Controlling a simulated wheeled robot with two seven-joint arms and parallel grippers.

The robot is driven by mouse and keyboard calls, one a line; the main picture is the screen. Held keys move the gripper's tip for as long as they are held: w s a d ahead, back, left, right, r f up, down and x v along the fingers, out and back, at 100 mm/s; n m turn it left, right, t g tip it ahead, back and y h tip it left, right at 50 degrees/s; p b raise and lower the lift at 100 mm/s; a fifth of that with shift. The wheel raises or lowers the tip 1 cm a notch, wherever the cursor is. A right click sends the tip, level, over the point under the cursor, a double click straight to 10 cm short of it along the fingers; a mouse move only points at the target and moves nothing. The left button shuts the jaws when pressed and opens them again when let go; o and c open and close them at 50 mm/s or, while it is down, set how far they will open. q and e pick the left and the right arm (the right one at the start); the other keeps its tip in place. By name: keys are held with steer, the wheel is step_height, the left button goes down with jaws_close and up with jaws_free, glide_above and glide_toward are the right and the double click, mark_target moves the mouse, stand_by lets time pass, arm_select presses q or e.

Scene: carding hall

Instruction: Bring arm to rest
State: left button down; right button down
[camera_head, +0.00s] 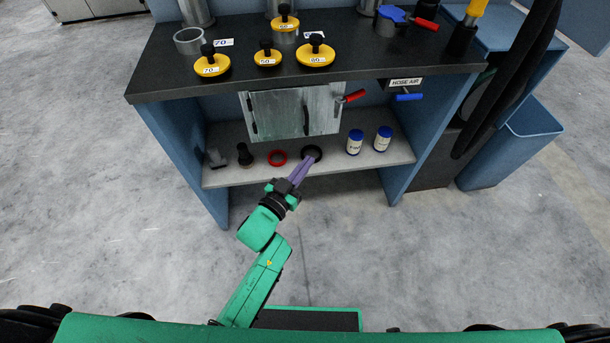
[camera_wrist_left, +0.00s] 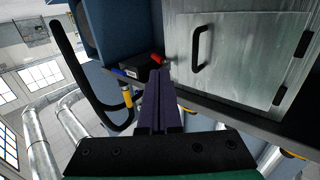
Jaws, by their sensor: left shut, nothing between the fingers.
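My left gripper (camera_head: 303,168) reaches in from the bottom of the head view, its purple fingers together and empty. Its tips lie over the front of the lower shelf (camera_head: 222,176), beside a black ring (camera_head: 313,152) in the picture; I cannot tell whether they touch. In the left wrist view the shut fingers (camera_wrist_left: 158,100) point up toward the bench, with the grey cabinet door (camera_wrist_left: 240,60) and its black handle to their right. My right gripper is not in view.
The black bench top (camera_head: 365,60) carries yellow knobbed discs (camera_head: 316,56). On the shelf stand a red ring (camera_head: 277,158), two blue-capped jars (camera_head: 355,142) and dark fittings. A blue bin (camera_head: 510,145) stands at right. The concrete floor in front is clear.

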arm_select(q)
steer(key=s, duration=0.3)
steer(key=shift+s, duration=0.4)
steer(key=s+a+f+n+g+y+p, duration=0.1)
steer(key=s+a+f+g+y+p, duration=0.1)
steer(key=s+a+f, duration=0.35)
steer(key=s+a+f+g+y+p, duration=0.2)
steer(key=f+g, duration=0.1)
steer(key=f, duration=0.6)
steer(key=s+a+f+n+g+y+p, duration=0.1)
steer(key=s+a+f+g+y, duration=0.2)
steer(key=f, duration=0.5)
steer(key=s+a+f+g+p, duration=0.1)
steer(key=s+a+f+g, duration=0.1)
steer(key=s, duration=0.6)
steer(key=s+a+f+n+g+y+p, duration=0.1)
steer(key=s+a+f+g, duration=0.1)
steer(key=s+a+f, duration=0.2)
steer(key=s+a+f+g+y+p, duration=0.1)
steer(key=s+a+f+g, duration=0.1)
steer(key=s+a, duration=0.6)
steer(key=s+f, duration=0.1)
steer(key=s, duration=0.3)
steer(key=shift+s+f+n+g+p, duration=0.15)
steer(key=shift+f+n+g+p, duration=0.15)
steer(key=shift+p, duration=0.05)
